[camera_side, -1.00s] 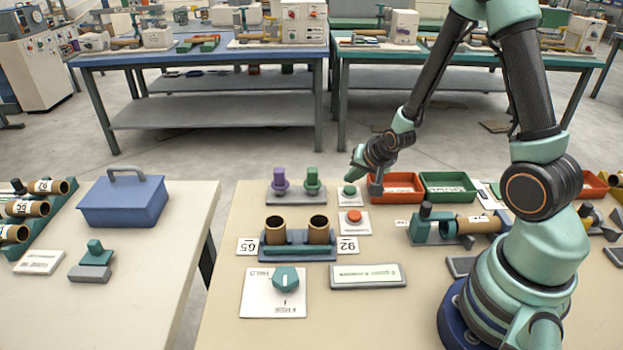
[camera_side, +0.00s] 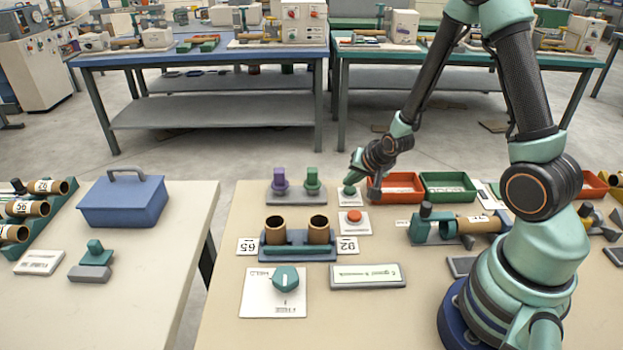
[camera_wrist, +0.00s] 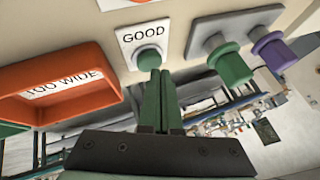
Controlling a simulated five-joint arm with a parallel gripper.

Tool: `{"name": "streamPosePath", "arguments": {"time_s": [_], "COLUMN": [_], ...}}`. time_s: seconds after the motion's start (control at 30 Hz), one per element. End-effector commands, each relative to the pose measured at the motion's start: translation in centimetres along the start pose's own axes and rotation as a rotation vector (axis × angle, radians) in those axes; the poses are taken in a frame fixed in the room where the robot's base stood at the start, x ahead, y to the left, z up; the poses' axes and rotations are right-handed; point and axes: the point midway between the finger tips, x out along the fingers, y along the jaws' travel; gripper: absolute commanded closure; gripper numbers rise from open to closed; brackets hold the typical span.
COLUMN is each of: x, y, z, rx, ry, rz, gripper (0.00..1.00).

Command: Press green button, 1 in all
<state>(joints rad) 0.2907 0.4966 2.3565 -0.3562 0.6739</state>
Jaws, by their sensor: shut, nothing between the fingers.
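The green button (camera_side: 349,191) sits on a white plate at the back of the table, left of the orange tray. In the wrist view the green button (camera_wrist: 150,60) is a round green cap on a white plate marked GOOD. My gripper (camera_side: 350,181) is shut and empty, pointing down right at the button. In the wrist view the closed green fingers of my gripper (camera_wrist: 157,75) reach the button's lower edge and overlap it. I cannot tell whether the tips press on it.
A red button (camera_side: 354,216) on its own plate is just in front. A green peg (camera_side: 312,180) and a purple peg (camera_side: 280,180) stand to the left. The orange tray (camera_wrist: 72,85), labelled TOO WIDE, is close beside; a green tray (camera_side: 447,185) is farther right.

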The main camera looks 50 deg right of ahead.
Motion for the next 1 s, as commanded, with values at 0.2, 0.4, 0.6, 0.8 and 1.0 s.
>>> {"name": "streamPosePath", "arguments": {"time_s": [0.2, 0.4, 0.6, 0.8, 1.0], "x": [0.07, 0.24, 0.41, 0.59, 0.65], "y": [0.04, 0.12, 0.19, 0.28, 0.31], "z": [0.04, 0.15, 0.23, 0.35, 0.39], "rx": [0.000, 0.000, 0.000, 0.000, 0.000], "ry": [0.000, -0.001, 0.000, 0.000, -0.001], "rz": [0.000, 0.000, 0.000, 0.000, 0.000], "gripper": [1.00, 1.00, 1.00, 1.00, 1.00]}}
